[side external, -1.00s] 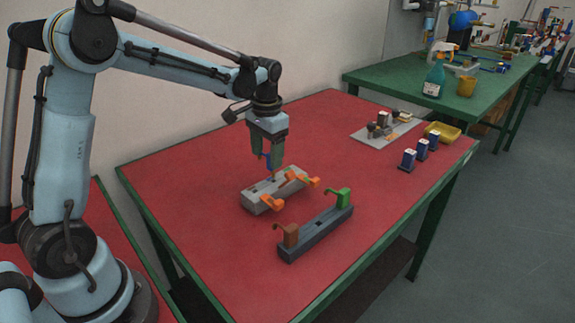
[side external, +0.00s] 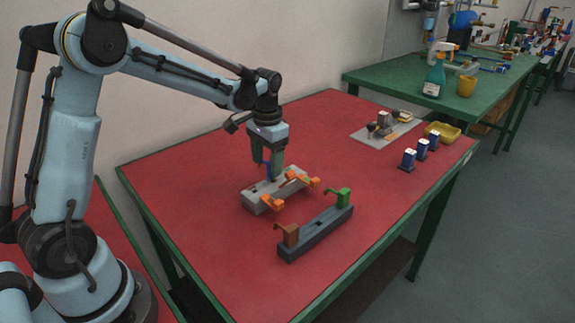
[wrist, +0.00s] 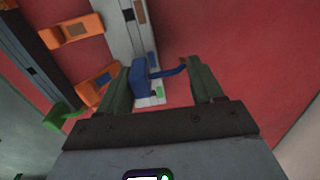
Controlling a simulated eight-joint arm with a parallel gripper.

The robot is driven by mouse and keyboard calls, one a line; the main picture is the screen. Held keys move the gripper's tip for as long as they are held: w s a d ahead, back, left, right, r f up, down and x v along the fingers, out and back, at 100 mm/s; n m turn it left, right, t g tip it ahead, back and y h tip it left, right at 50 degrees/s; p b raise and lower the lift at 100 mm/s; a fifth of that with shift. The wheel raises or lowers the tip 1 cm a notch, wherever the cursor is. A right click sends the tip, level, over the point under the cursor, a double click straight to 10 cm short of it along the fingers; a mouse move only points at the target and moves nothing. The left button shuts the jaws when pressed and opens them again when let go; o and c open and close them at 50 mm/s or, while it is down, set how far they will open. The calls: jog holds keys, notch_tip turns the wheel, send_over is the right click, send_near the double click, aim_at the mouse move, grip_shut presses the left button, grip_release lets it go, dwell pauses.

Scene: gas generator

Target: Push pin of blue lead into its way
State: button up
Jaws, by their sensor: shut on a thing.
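My gripper (side external: 268,164) is shut on the blue lead (wrist: 142,80), with the fingers (wrist: 160,88) on either side of it in the wrist view. The lead's blue tail bends to the right toward the right finger. In the side view the lead (side external: 268,173) is low at the back of the light grey connector block (side external: 262,190). The block also shows in the wrist view (wrist: 121,30), running under the lead. The lead's pin and the way beneath it are hidden, so I cannot tell how deep it sits.
Orange leads (side external: 271,203) stick out from the block's near side. A dark grey rack (side external: 318,232) in front holds a brown lead (side external: 287,236) and a green lead (side external: 340,197). Blue-and-white parts (side external: 408,160) and a yellow tray (side external: 443,131) stand far right.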

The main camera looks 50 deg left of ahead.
jog(key=shift+f, duration=0.7)
jog(key=o, duration=1.1)
jog(key=r, duration=1.2)
jog(key=shift+d, duration=0.35)
jog(key=s+d+f+t, duration=0.1)
jog(key=s+d+t, duration=0.1)
jog(key=s+d, duration=0.1)
jog(key=s+d+f+t, duration=0.1)
jog(key=s+d+t, duration=0.1)
jog(key=s, duration=0.4)
jog(key=s+d+f+t, duration=0.1)
jog(key=s+d+t, duration=0.2)
jog(key=s+d, duration=0.1)
jog(key=shift+s+f+h, duration=0.1)
jog(key=shift+s+h, duration=0.2)
jog(key=shift+s, duration=0.25)
